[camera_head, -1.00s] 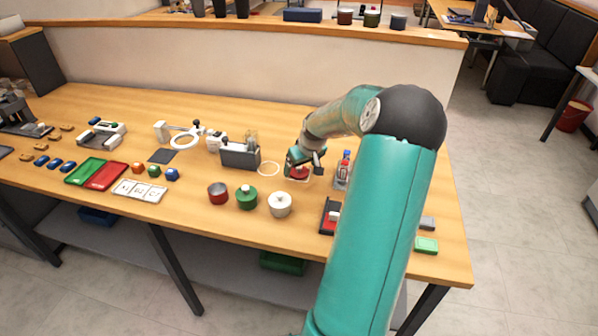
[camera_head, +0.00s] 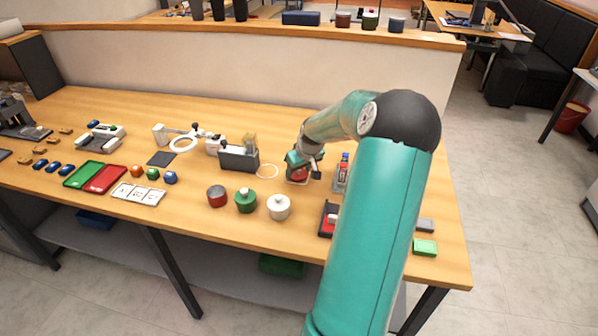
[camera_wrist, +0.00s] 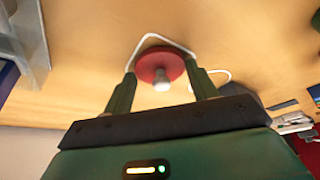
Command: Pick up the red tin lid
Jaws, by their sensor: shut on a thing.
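The red tin lid (camera_wrist: 149,66) is a round red disc with a pale knob, seen between the two green fingers of my gripper (camera_wrist: 160,70) in the wrist view. The fingers are shut on it at its left and right edges. In the head view the lid (camera_head: 297,178) shows as a small red patch under my gripper (camera_head: 299,171), near a white outline on the table. I cannot tell whether the lid is clear of the table. The red tin (camera_head: 217,197) stands lidless to the left at the front.
A green tin (camera_head: 245,201) and a white tin (camera_head: 278,207) stand beside the red tin. A grey box (camera_head: 239,159) is left of my gripper, and a holder with bottles (camera_head: 343,172) is close on its right. A white ring outline (camera_head: 268,171) lies between.

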